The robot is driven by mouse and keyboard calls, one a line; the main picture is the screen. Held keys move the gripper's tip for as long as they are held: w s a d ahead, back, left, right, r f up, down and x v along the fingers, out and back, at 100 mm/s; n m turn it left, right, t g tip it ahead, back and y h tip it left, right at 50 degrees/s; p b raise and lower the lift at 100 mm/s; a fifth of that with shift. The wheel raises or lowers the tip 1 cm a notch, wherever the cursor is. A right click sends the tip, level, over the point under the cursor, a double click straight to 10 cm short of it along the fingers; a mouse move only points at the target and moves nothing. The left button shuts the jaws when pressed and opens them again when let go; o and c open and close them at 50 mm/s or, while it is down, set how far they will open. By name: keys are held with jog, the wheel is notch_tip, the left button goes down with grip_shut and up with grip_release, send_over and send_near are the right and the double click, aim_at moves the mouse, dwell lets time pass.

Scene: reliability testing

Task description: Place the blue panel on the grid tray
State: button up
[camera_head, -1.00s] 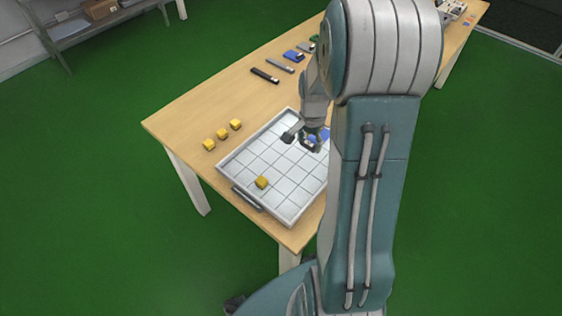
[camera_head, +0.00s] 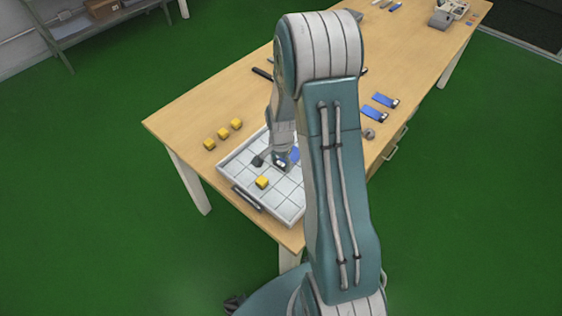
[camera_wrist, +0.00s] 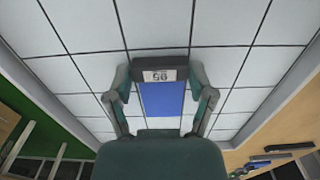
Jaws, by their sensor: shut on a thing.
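The white grid tray (camera_head: 232,167) lies at the near left end of the wooden table, with a yellow cube (camera_head: 262,182) on it. In the head view my gripper (camera_head: 270,162) is over the tray, partly hidden by my arm. The blue panel (camera_head: 294,154) shows beside the fingers there. In the wrist view my gripper (camera_wrist: 160,92) is shut on the blue panel (camera_wrist: 162,100), one finger on each side. The panel's dark end with a numbered label (camera_wrist: 160,75) points toward the grid tray (camera_wrist: 85,72). I cannot tell whether the panel touches the tray.
Several yellow cubes (camera_head: 223,133) stand in a row on the table (camera_head: 190,110) left of the tray. Two blue panels (camera_head: 379,105) lie at the table's right side, near a small grey round part (camera_head: 369,134). My arm hides the tray's right part.

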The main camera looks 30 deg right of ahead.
jog(key=o, duration=1)
jog(key=shift+f, duration=0.1)
notch_tip(320, 180, up, 12)
notch_tip(320, 180, up, 14)
jog(key=n+t, duration=0.3)
jog(key=n, duration=0.4)
send_over(281, 163)
jog(key=s+a, duration=0.8)
jog(key=shift+s+a+r+n+t, duration=0.45)
jog(key=shift+s+a+r+n, duration=0.55)
jog(key=shift+s, duration=0.9)
jog(key=shift+s+a+r+n+t, duration=0.4)
jog(key=shift+s+a+r+n, duration=0.3)
jog(key=shift+s+n, duration=0.9)
jog(key=shift+s+a+r+n+t, duration=0.45)
jog(key=shift+s+a+r+n, duration=0.4)
jog(key=shift+s, duration=1.3)
jog(key=shift+d+r, duration=0.1)
jog(key=shift+d, duration=0.05)
